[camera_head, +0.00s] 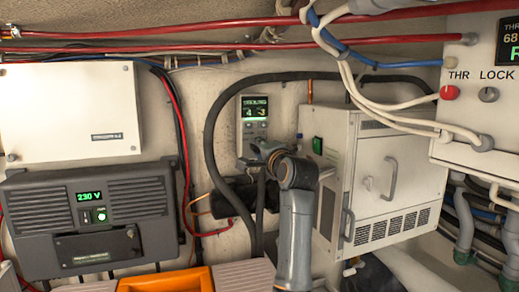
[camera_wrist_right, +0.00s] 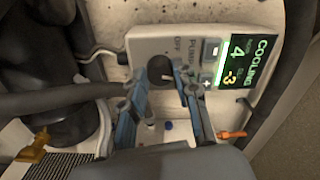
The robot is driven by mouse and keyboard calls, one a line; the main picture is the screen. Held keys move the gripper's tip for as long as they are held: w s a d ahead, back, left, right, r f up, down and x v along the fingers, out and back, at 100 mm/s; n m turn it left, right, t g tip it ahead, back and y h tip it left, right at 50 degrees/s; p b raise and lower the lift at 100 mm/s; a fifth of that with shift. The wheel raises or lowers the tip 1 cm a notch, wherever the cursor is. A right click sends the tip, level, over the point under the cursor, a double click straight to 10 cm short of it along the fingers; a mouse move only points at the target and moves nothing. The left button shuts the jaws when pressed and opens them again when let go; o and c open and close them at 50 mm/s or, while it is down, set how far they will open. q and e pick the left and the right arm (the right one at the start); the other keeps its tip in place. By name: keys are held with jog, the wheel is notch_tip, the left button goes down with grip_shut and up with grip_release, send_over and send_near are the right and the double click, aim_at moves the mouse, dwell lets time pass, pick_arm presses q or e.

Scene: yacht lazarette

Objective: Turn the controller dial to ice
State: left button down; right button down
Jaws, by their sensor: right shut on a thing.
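The controller (camera_head: 252,118) is a pale wall box with a dark display, left of the white cabinet. In the right wrist view the controller (camera_wrist_right: 150,45) appears rotated; its display (camera_wrist_right: 237,62) reads COOLING, 4 and -3. OFF and PUMP are printed beside the dark round dial (camera_wrist_right: 160,70). My right gripper (camera_wrist_right: 157,82) is shut on the dial, one finger on each side. In the head view the right gripper (camera_head: 262,151) is at the controller's lower part and hides the dial. The dial's pointer and the ice mark cannot be made out. My left gripper is out of view.
The white cabinet (camera_head: 400,165) with handles stands close right of my right arm. A black hose (camera_head: 208,135) loops around the controller. A dark inverter (camera_head: 90,215) is at left. An orange-edged case (camera_head: 165,281) lies at the bottom. Red pipes (camera_head: 150,26) run above.

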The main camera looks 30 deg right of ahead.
jog(key=shift+m, duration=1)
jog(key=shift+f, duration=0.1)
jog(key=c, duration=1)
grip_release()
jog(key=shift+s, duration=0.1)
jog(key=v, duration=1.2)
